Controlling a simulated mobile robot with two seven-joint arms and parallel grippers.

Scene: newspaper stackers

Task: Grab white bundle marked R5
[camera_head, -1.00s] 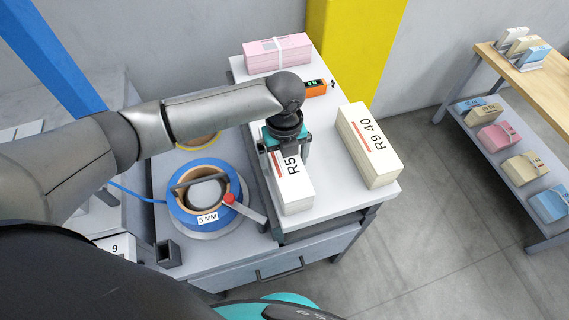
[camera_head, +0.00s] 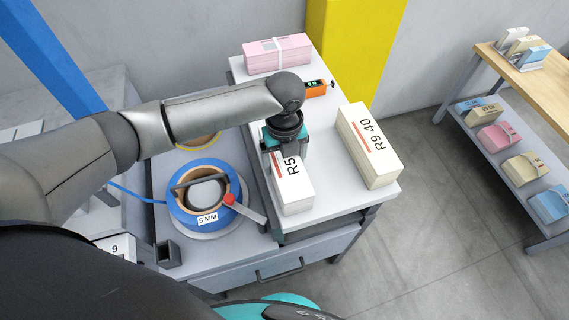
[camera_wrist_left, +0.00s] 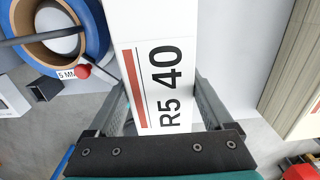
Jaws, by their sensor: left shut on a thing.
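The white bundle marked R5 (camera_head: 293,190) lies on the grey-white tabletop, with its near end and part of its label showing. My left gripper (camera_head: 286,152) is above it, pointing down, and covers its far part in the head view. In the left wrist view the bundle (camera_wrist_left: 182,42) reads "R5 40" with a red stripe. The left gripper's two fingers (camera_wrist_left: 160,105) stand on either side of it and are shut on it. My right gripper is not in view.
A cream bundle marked R9 40 (camera_head: 369,145) lies to the right. A pink bundle (camera_head: 277,54) lies at the back, near an orange device (camera_head: 316,88). A blue strap reel (camera_head: 176,205) is at the left. A shelf (camera_head: 505,125) with bundles stands far right.

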